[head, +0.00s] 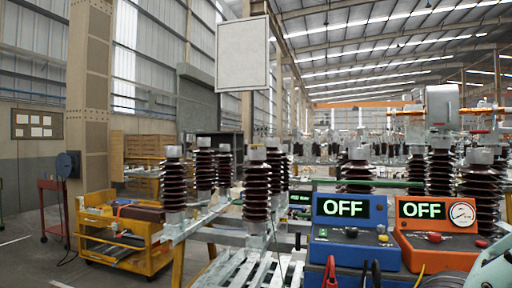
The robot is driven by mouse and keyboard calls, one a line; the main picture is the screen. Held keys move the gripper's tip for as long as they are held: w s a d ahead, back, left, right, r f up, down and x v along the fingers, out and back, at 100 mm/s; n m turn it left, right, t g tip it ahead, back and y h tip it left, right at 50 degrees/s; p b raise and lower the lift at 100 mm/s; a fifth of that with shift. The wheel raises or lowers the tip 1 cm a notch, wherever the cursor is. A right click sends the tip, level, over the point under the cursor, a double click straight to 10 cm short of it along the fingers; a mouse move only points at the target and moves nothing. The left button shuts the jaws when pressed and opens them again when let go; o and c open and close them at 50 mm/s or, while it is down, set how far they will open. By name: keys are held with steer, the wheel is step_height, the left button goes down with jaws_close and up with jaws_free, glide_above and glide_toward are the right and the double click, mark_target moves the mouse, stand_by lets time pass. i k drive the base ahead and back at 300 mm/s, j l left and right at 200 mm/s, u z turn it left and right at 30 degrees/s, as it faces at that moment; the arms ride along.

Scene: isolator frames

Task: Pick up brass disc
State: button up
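No brass disc shows clearly in the head view. A small yellowish patch shows on the cap of the middle front insulator (257,180), but it is too small to tell whether it is a disc. My gripper is not in view. A pale rounded part with a green mark at the bottom right corner may be my arm.
A blue OFF box (355,238) and an orange OFF box (440,238) stand at the front right, with red and black clamps before the blue one. A slatted pale rack (245,270) is at the front centre. A yellow cart (125,240) stands left, near a beige column (88,120).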

mark_target(256, 140)
steer(key=i+j+u, duration=0.85)
steer(key=i, duration=0.35)
steer(key=i+u, duration=0.45)
steer(key=i, duration=0.25)
steer(key=i+j+z, duration=0.1)
steer(key=i+z, duration=0.25)
steer(key=i+j+z, duration=0.35)
steer(key=i, duration=0.15)
steer(key=i+j+z, duration=0.2)
steer(key=i+z, duration=0.15)
steer(key=i, duration=0.05)
